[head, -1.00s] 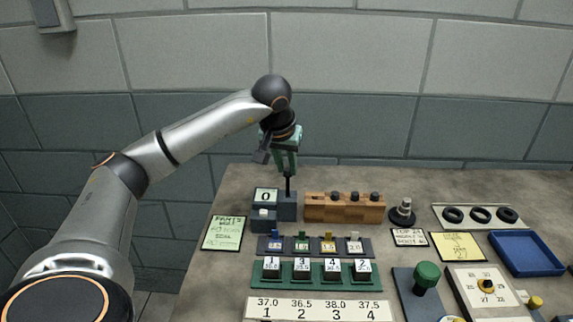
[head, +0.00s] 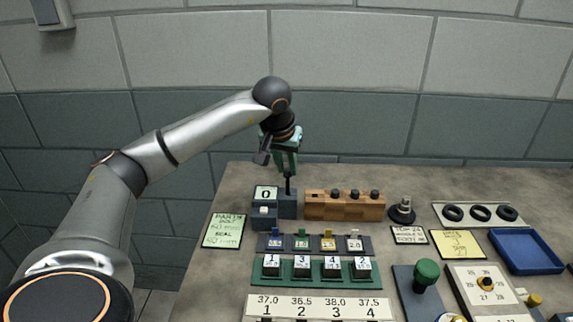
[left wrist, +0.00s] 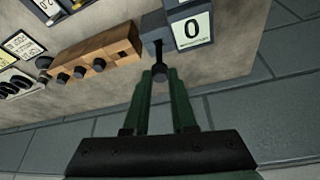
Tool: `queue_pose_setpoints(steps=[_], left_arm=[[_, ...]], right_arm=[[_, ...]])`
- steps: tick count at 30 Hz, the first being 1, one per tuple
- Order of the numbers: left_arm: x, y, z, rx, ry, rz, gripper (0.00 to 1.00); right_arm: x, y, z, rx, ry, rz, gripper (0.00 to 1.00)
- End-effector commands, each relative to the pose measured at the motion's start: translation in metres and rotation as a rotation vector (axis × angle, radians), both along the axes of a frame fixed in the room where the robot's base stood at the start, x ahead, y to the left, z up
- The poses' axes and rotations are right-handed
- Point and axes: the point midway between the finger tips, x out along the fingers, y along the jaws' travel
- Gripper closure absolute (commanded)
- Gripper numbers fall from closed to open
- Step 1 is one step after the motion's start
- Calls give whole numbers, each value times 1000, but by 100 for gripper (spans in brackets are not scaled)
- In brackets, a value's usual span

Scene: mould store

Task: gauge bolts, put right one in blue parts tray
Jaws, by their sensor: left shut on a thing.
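My left gripper (head: 287,174) is shut on a dark bolt (head: 288,187), which hangs upright above the dark gauge block (head: 287,205). In the left wrist view the bolt's head (left wrist: 159,75) is between the fingertips. Its shank reaches down to the gauge; I cannot tell how far it is in. The gauge display (head: 265,195) reads 0. A wooden rack (head: 345,212) right of the gauge holds three dark bolts (head: 355,195), and its left end has none. The blue parts tray (head: 527,252) is empty at the right. My right gripper is not in view.
A green-bordered note (head: 223,231) lies left of the gauge. In front are colored blocks (head: 301,243), numbered blocks (head: 302,263) and a number strip (head: 318,308). Black rings (head: 480,213), a yellow note (head: 457,244) and a green knob (head: 426,273) stand right.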

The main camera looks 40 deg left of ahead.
Motion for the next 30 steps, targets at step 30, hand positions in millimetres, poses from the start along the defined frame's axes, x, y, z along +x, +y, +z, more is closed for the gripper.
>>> queue_pose_setpoints(steps=[30], left_arm=[[0, 0, -21, 1, 0, 0, 100]], right_arm=[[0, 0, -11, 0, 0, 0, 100]])
